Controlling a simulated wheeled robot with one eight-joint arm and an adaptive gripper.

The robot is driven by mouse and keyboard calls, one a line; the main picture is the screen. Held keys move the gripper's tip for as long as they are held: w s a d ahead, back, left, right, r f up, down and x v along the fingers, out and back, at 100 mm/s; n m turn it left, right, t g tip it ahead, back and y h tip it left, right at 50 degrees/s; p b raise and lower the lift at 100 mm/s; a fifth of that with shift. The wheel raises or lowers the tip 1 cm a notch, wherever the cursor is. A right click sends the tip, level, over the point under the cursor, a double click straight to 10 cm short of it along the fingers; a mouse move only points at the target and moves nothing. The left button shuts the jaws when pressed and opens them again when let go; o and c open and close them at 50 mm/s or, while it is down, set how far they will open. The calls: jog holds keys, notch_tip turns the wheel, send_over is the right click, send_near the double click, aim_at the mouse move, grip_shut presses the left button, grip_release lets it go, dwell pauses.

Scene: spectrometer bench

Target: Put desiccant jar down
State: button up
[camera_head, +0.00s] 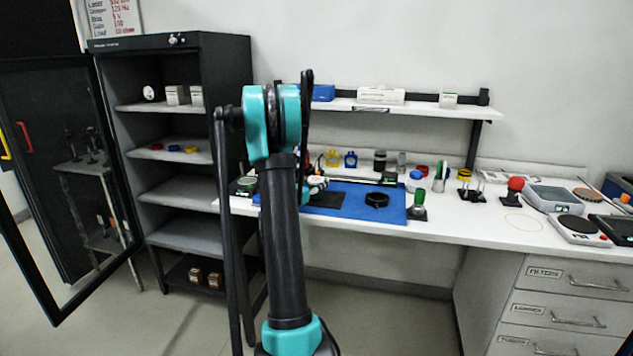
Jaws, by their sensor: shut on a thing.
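My arm rises in the middle of the camera_head view and folds over at its teal elbow, hiding part of the bench. My gripper (314,186) shows only in part, just right of the arm, over the left part of the blue mat (345,207). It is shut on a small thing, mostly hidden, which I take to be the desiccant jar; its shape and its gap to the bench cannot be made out. A white jar with a blue lid (416,180) stands on the bench right of the mat.
A black ring-shaped part (376,200) lies on the mat, and a green-handled tool (418,205) stands at its right edge. Small bottles line the back under the shelf (420,109). The open cabinet (175,190) is at left. Instruments (552,198) fill the bench's right end.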

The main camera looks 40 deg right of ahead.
jog(key=shift+f, duration=0.35)
dwell(0.3)
jog(key=o, duration=1.4)
jog(key=shift+o, duration=0.2)
